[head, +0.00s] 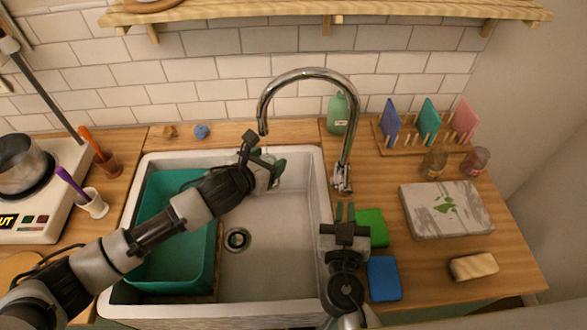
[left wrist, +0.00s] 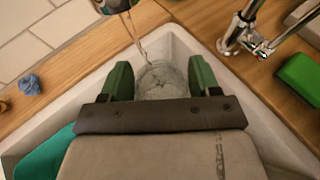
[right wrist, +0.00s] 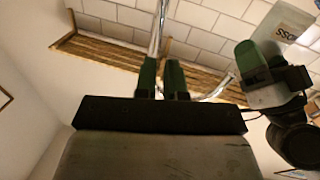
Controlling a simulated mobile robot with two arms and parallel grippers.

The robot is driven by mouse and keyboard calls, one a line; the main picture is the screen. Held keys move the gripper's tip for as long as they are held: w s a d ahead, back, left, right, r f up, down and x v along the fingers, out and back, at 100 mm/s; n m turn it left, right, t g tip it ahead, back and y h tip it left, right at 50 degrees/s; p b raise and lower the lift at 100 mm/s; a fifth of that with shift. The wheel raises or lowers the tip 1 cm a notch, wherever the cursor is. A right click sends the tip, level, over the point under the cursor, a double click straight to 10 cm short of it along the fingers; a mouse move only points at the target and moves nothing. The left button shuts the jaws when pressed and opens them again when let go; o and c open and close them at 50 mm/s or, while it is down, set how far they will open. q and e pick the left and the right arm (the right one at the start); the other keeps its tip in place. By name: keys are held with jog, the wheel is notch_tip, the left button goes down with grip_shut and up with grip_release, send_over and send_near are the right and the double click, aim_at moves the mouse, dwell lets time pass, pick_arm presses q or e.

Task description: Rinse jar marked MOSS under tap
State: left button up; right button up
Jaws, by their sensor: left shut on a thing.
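The clear glass jar (left wrist: 160,80) is between the fingers of my left gripper (left wrist: 160,82), which is shut on it over the sink. In the right wrist view the jar (right wrist: 287,28) shows a label reading like MOSS upside down. In the head view my left gripper (head: 266,168) is below and close to the tap (head: 310,74) spout, partly covering the jar. A thin stream of water (left wrist: 138,38) falls from the spout toward the jar in the left wrist view. My right gripper (head: 345,212) is empty, its fingers slightly apart, just in front of the tap base.
A teal basin (head: 170,285) fills the left of the white sink (head: 270,270). A green sponge (head: 372,228) and blue sponge (head: 384,278) lie beside my right gripper. Two small jars (head: 434,162) (head: 475,160), a green bottle (head: 338,113) and a rack (head: 410,140) stand at right.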

jog(key=shift+w+a+r, duration=0.2)
jog(key=shift+a+r, duration=0.05)
jog(key=shift+a, duration=0.05)
grip_shut()
jog(key=w+a+r+n+y, duration=0.2)
jog(key=a+r+n+y, duration=0.4)
jog(key=a+n+y, duration=0.3)
jog(key=w+a+r+n+y, duration=0.2)
jog(key=a+r+n+y, duration=0.45)
jog(key=a+n, duration=0.35)
jog(key=s+a+r+n+g+y, duration=0.25)
jog(key=s+a+n+g, duration=0.3)
jog(key=n+g, duration=0.8)
jog(key=s+a+r+n+g+y, duration=0.1)
jog(key=s+a+n+g+y, duration=0.4)
jog(key=n, duration=1.5)
jog(key=n+t+h, duration=0.2)
jog(key=n+h, duration=2.1)
jog(key=h, duration=0.2)
send_near(346, 179)
notch_tip(346, 179, down, 5)
jog(key=a, duration=0.2)
jog(key=d, duration=0.2)
jog(key=w+d, duration=0.1)
jog(key=shift+d+r+g, duration=0.25)
jog(key=shift+d, duration=0.1)
